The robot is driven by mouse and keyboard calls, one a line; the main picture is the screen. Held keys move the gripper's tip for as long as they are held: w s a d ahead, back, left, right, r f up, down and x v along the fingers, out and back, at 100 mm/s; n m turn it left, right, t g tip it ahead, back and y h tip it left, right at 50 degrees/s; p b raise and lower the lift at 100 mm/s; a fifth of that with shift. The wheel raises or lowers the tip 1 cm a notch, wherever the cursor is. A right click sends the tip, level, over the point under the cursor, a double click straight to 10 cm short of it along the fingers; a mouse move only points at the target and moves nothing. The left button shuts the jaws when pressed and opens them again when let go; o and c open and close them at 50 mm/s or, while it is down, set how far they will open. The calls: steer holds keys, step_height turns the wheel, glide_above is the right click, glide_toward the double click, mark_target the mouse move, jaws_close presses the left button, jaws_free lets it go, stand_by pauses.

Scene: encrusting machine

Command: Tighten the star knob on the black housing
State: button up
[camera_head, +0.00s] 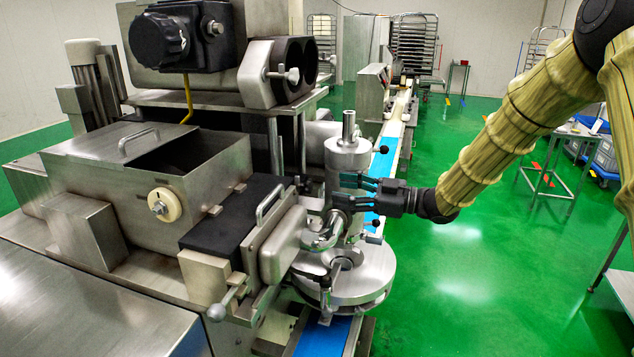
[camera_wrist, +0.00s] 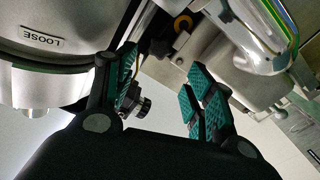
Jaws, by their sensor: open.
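The black housing (camera_head: 200,35) is at the upper left of the head view, on top of the steel machine. A dark, lobed star knob (camera_head: 166,38) appears on its front face. My gripper (camera_head: 338,191) is well below and to the right of the housing, beside the upright steel cylinder. Its green-padded fingers are apart, with nothing held between them. The wrist view also shows the open fingers (camera_wrist: 163,72). A small dark ribbed knob or fitting (camera_wrist: 143,106) shows beyond the left finger there; I cannot tell which part it is.
The steel cylinder (camera_head: 348,160) and round outlet plate (camera_head: 365,283) are close to my gripper. A steel hopper (camera_head: 115,185) stands left. A blue conveyor belt (camera_head: 380,165) runs behind. Green floor (camera_head: 470,260) at right is open.

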mark_target(311, 186)
steer(key=p+x, duration=0.1)
steer(key=x, duration=0.2)
steer(key=p+x, duration=0.1)
steer(key=x, duration=0.1)
steer(key=shift+w+a+f, duration=0.2)
steer(key=shift+w, duration=0.3)
steer(key=shift+a+r, duration=0.1)
steer(key=shift+a, duration=0.7)
steer(key=shift+w, duration=0.15)
steer(key=c, duration=1)
